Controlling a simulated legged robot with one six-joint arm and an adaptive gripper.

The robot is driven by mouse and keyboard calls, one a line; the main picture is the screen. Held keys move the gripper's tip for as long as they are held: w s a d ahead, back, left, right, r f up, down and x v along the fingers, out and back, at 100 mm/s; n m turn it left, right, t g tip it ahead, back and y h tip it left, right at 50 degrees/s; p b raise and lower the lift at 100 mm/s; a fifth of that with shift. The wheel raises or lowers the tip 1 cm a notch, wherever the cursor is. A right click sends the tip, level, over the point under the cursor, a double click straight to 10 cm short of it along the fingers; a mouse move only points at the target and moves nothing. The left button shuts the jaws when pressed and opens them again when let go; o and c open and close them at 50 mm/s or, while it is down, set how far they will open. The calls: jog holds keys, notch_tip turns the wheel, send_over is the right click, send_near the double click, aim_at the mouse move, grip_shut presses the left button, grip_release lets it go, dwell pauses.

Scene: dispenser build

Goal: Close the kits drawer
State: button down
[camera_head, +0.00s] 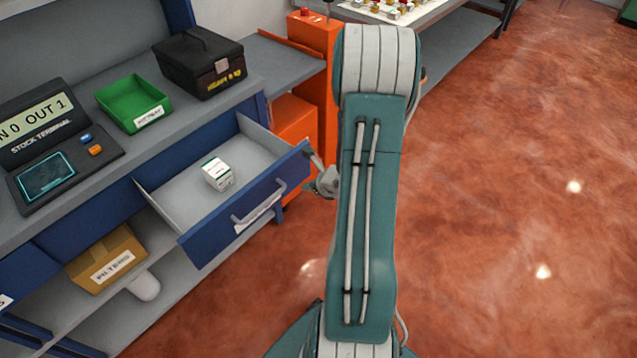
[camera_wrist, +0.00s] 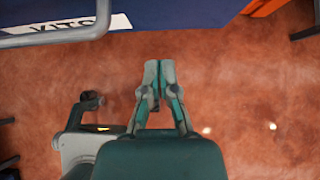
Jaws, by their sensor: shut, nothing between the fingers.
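The kits drawer (camera_head: 210,237) is pulled out from the blue bench, with a grey handle (camera_head: 259,203) and a white label on its blue front. One small white box (camera_head: 217,174) with green marks lies inside. In the wrist view the KITS label (camera_wrist: 60,26) and the handle (camera_wrist: 60,40) show at the top left. My gripper (camera_wrist: 159,70) is shut and empty, with its fingertips below the drawer front's edge in that picture and apart from the handle. In the head view my gripper is partly hidden behind my arm, close to the drawer front's right end; contact cannot be told.
On the bench stand a stock terminal (camera_head: 62,140), a green tray (camera_head: 131,104) and a black case (camera_head: 199,62). A cardboard filters box (camera_head: 107,260) sits on the shelf below. An orange cabinet (camera_head: 318,55) stands behind the drawer's right side. The red floor at right is clear.

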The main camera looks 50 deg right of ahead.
aim_at(289, 180)
jog(key=w, duration=0.1)
jog(key=w+f, duration=0.1)
jog(key=w, duration=0.2)
jog(key=shift+w+d+f, duration=0.15)
jog(key=shift+w+f, duration=0.1)
jog(key=shift+w, duration=0.1)
jog(key=shift+w+d, duration=0.2)
jog(key=shift+w, duration=0.15)
jog(key=shift+a, duration=0.35)
